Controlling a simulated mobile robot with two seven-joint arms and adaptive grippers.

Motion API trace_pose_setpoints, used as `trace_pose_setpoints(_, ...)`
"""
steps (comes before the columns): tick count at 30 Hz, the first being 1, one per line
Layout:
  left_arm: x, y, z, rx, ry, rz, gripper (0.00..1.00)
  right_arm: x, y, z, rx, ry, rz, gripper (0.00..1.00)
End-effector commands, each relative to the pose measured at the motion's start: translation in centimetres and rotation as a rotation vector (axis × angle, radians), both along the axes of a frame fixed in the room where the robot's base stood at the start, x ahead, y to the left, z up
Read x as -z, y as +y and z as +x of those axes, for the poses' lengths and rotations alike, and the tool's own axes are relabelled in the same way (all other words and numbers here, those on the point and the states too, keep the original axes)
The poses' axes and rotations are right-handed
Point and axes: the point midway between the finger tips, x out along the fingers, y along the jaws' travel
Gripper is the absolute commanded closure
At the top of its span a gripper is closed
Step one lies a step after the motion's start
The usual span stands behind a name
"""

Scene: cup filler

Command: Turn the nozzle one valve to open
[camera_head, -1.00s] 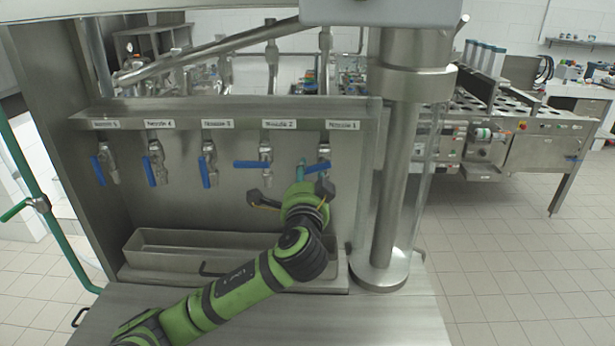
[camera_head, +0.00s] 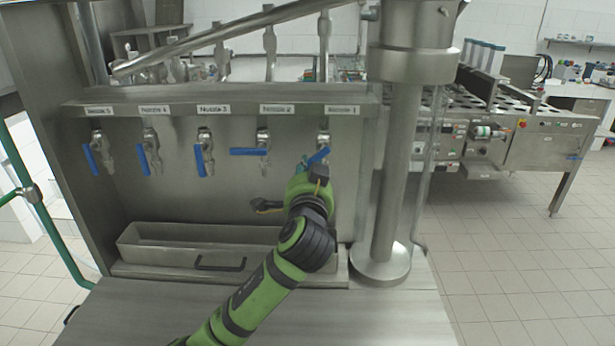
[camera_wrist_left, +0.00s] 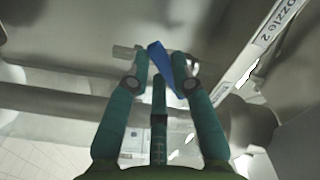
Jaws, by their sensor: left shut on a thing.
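The nozzle one valve (camera_head: 324,139) hangs under the label at the right end of the nozzle row. Its blue handle (camera_head: 320,156) slants up to the right. My left gripper (camera_head: 307,163) is at this handle, its fingertips partly hidden by my own wrist. In the left wrist view, the teal fingers (camera_wrist_left: 161,83) are shut on the blue handle (camera_wrist_left: 161,66), which lies between their tips. My right gripper is in neither view.
The nozzle two valve (camera_head: 264,140), with a level blue handle, is close on the left. More blue-handled valves continue left. A steel trough (camera_head: 150,240) lies below, and a thick steel column (camera_head: 394,165) stands right of nozzle one.

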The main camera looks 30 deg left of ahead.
Motion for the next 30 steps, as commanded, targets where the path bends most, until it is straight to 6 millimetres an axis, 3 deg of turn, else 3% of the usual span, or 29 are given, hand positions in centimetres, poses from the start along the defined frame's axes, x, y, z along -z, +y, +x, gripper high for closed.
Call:
trace_pose_setpoints(1, 0.6, -0.2, 0.1, 0.002, -0.028, -0.046, 1.0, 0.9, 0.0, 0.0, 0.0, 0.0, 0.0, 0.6)
trace_pose_setpoints(12, 1.1, -1.2, 0.7, 0.001, -0.21, -0.345, 1.0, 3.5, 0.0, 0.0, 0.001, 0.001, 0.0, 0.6)
trace_pose_setpoints(30, 1.0, -2.5, 1.5, 0.001, -0.426, -0.694, 1.0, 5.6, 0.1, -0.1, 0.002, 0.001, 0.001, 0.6)
